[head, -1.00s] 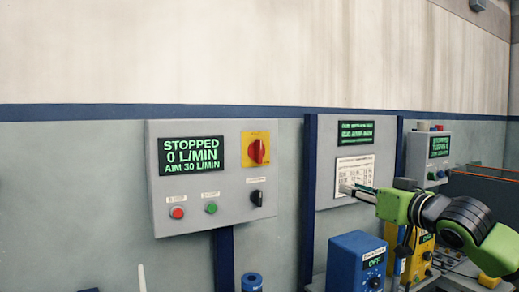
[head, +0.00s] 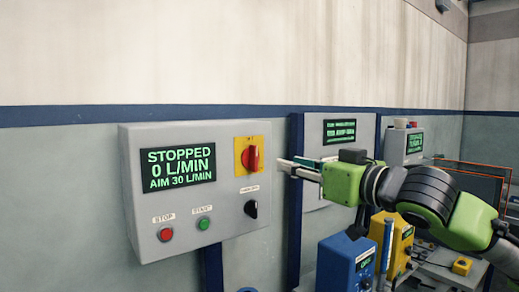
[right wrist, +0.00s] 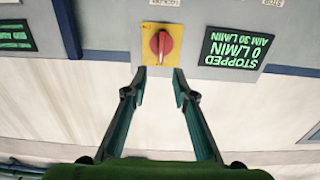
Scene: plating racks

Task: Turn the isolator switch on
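The isolator switch is a red rotary knob (head: 250,158) on a yellow plate (head: 240,143), at the upper right of a grey control box (head: 180,245). The knob's grip bar stands upright. My right gripper (head: 285,165) is just right of the knob, apart from it. In the right wrist view, which looks upside down, the knob (right wrist: 161,43) lies straight ahead between the lines of the two fingers. The fingers of the gripper (right wrist: 160,76) are spread with nothing between them. My left gripper is not in view.
The box's display (head: 180,168) reads STOPPED, 0 L/MIN, AIM 30 L/MIN. Below are a red stop button (head: 165,234), a green start button (head: 204,224) and a black knob (head: 251,209). A blue unit (head: 340,265) and a yellow unit (head: 396,245) stand below my right arm.

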